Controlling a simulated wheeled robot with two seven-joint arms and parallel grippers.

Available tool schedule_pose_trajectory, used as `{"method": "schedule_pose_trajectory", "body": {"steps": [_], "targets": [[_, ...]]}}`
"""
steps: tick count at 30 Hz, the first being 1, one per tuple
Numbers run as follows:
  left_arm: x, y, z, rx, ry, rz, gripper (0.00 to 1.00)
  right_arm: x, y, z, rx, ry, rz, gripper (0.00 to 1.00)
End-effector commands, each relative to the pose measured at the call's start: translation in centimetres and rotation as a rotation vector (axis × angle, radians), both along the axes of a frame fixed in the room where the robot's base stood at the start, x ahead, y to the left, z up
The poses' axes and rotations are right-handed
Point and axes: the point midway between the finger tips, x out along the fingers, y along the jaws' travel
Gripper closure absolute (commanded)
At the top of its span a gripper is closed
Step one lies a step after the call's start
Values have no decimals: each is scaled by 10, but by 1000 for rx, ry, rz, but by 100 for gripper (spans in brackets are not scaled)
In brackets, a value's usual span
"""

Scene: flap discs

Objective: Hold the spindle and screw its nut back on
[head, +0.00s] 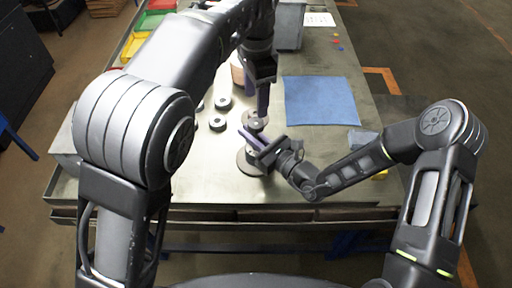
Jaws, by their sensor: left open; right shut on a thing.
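The spindle stands upright near the table's front edge, with a round base (246,165) and a round, disc-like top part (256,124). My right gripper (258,146) comes in from the right and is shut on the spindle, between its base and top. My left gripper (262,108) points down just above the top of the spindle and is open. Its fingers partly hide the spindle's tip. I cannot make out the nut clearly, nor whether it lies between the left fingers.
A blue mat (321,100) lies to the right on the metal table (310,190). Green (150,20), red and yellow bins stand at the back left. A grey box (289,25) stands at the back.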

Motion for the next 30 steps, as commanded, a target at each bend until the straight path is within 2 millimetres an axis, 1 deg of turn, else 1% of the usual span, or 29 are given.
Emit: {"method": "schedule_pose_trajectory", "body": {"steps": [8, 11, 14, 17, 20, 29, 30], "targets": [[0, 0, 0, 1, -1, 7, 42, 0, 0, 0, 0, 0, 0, 100], [0, 0, 0, 1, -1, 52, 42, 0, 0, 0, 0, 0, 0, 100], [0, 0, 0, 1, -1, 145, 42, 0, 0, 0, 0, 0, -1, 100], [0, 0, 0, 2, -1, 298, 42, 0, 0, 0, 0, 0, -1, 100], [0, 0, 0, 2, -1, 501, 42, 0, 0, 0, 0, 0, -1, 100], [0, 0, 0, 1, -2, 1266, 42, 0, 0, 0, 0, 0, -1, 100], [0, 0, 0, 1, -2, 1372, 42, 0, 0, 0, 0, 0, -1, 100]]}}
